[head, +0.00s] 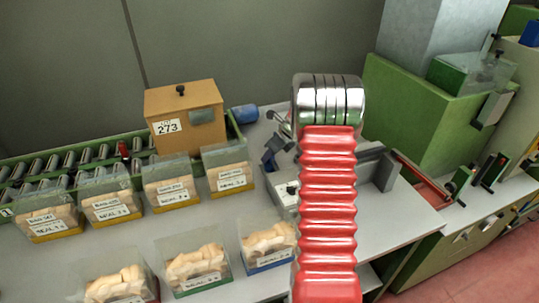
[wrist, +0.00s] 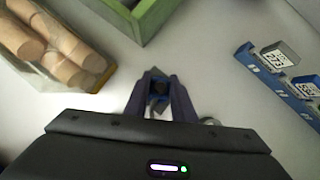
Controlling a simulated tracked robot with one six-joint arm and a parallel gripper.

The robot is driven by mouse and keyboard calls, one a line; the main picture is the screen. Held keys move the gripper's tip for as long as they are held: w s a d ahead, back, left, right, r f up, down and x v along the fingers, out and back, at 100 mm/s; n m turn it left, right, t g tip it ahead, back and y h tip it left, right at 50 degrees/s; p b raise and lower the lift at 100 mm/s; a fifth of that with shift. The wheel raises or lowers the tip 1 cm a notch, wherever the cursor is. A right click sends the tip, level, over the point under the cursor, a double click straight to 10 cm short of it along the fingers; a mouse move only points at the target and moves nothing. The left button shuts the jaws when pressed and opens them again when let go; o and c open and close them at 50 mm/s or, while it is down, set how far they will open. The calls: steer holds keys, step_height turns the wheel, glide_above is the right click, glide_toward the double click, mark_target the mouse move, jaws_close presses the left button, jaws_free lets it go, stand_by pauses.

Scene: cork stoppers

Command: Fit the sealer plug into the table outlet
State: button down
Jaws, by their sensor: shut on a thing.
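My gripper (wrist: 158,84) shows in the wrist view with its two dark fingers closed around a small dark piece with some blue on it (wrist: 158,88), probably the sealer plug. The fingers hide most of this piece. Pale table surface lies beyond the fingertips. In the head view my gripper (head: 272,152) is partly hidden behind my red ribbed arm, over the table right of the crate labelled 273. A small pale box with dark marks (head: 287,194) sits on the table just below it in the picture; it may be the outlet, but I cannot tell.
Clear bins of corks (head: 197,268) stand in two rows on the table (head: 205,228). The wooden crate (head: 186,118) stands by a green roller track (head: 60,178). In the wrist view a cork bin (wrist: 58,45), a green frame (wrist: 150,22) and a blue label rail (wrist: 275,88) surround the gripper.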

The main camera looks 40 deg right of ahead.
steer(key=c, duration=1.4)
jaws_free()
steer(key=v, duration=1.3)
steer(key=shift+s+r, duration=0.2)
steer(key=shift+r, duration=0.05)
steer(key=shift+d, duration=0.1)
